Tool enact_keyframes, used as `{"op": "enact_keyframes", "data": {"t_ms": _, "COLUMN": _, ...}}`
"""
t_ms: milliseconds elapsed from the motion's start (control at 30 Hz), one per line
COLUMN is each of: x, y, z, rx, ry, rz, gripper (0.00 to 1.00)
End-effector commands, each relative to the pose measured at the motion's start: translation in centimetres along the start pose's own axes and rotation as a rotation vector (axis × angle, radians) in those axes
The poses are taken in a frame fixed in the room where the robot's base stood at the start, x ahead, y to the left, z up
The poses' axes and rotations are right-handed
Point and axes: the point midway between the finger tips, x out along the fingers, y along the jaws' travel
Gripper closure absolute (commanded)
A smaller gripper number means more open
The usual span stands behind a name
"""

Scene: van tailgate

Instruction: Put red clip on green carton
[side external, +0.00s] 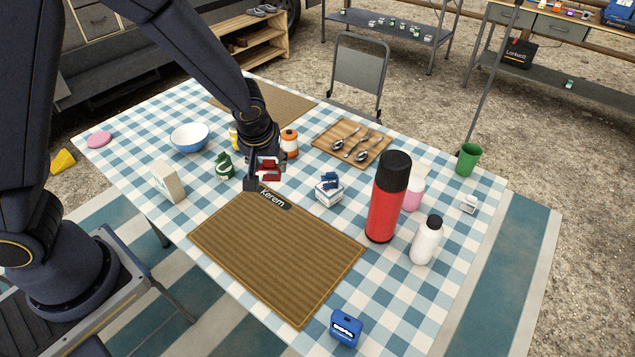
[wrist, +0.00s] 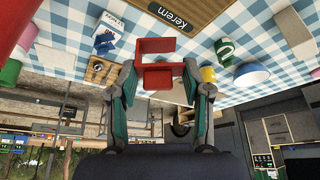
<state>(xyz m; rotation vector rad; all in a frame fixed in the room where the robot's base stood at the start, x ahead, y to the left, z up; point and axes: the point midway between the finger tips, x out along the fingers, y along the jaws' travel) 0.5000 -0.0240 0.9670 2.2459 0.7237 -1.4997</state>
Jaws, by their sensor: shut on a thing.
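My gripper (side external: 267,176) is shut on the red clip (side external: 269,164), above the table behind the dark mat label. In the wrist view the red clip (wrist: 155,46) sits between the fingertips of my gripper (wrist: 158,76). A small dark green object with a white marking, perhaps the green carton (side external: 225,167), stands on the checked cloth left of my gripper. It also shows in the wrist view (wrist: 226,48), apart from the clip. I cannot make out its exact shape.
A brown mat (side external: 275,258) lies in front. A white carton with blue on top (side external: 328,191) stands right of my gripper, before a red flask (side external: 384,205). An orange jar (side external: 289,145) is close behind; a white box (side external: 168,181) and a blue-white bowl (side external: 190,138) are left.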

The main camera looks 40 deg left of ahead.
Motion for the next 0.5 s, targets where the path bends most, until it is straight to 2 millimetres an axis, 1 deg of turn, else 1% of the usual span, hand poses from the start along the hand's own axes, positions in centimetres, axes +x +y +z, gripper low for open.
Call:
{"op": "enact_keyframes", "data": {"t_ms": 33, "x": -0.3, "y": -3.0, "z": -1.4, "rx": -0.07, "ry": 0.0, "rz": -0.025, "gripper": 0.69}}
{"op": "enact_keyframes", "data": {"t_ms": 67, "x": -0.4, "y": -4.7, "z": -2.0, "rx": -0.108, "ry": 0.0, "rz": -0.041, "gripper": 0.69}}
{"op": "enact_keyframes", "data": {"t_ms": 100, "x": -0.6, "y": -7.0, "z": -2.7, "rx": -0.159, "ry": 0.001, "rz": -0.063, "gripper": 0.69}}
{"op": "enact_keyframes", "data": {"t_ms": 167, "x": -1.0, "y": -10.5, "z": -3.4, "rx": -0.239, "ry": 0.001, "rz": -0.096, "gripper": 0.69}}
{"op": "enact_keyframes", "data": {"t_ms": 200, "x": -1.3, "y": -12.9, "z": -3.6, "rx": -0.293, "ry": -0.001, "rz": -0.118, "gripper": 0.69}}
{"op": "enact_keyframes", "data": {"t_ms": 233, "x": -1.5, "y": -14.7, "z": -3.8, "rx": -0.336, "ry": 0.0, "rz": -0.136, "gripper": 0.69}}
{"op": "enact_keyframes", "data": {"t_ms": 267, "x": -1.8, "y": -16.4, "z": -3.7, "rx": -0.379, "ry": -0.001, "rz": -0.153, "gripper": 0.69}}
{"op": "enact_keyframes", "data": {"t_ms": 300, "x": -2.1, "y": -18.7, "z": -3.5, "rx": -0.432, "ry": -0.001, "rz": -0.177, "gripper": 0.69}}
{"op": "enact_keyframes", "data": {"t_ms": 367, "x": -2.6, "y": -21.9, "z": -3.0, "rx": -0.515, "ry": -0.001, "rz": -0.211, "gripper": 0.7}}
{"op": "enact_keyframes", "data": {"t_ms": 400, "x": -3.0, "y": -23.8, "z": -2.6, "rx": -0.568, "ry": -0.001, "rz": -0.232, "gripper": 0.7}}
{"op": "enact_keyframes", "data": {"t_ms": 500, "x": -3.7, "y": -27.8, "z": -1.3, "rx": -0.686, "ry": 0.0, "rz": -0.281, "gripper": 0.7}}
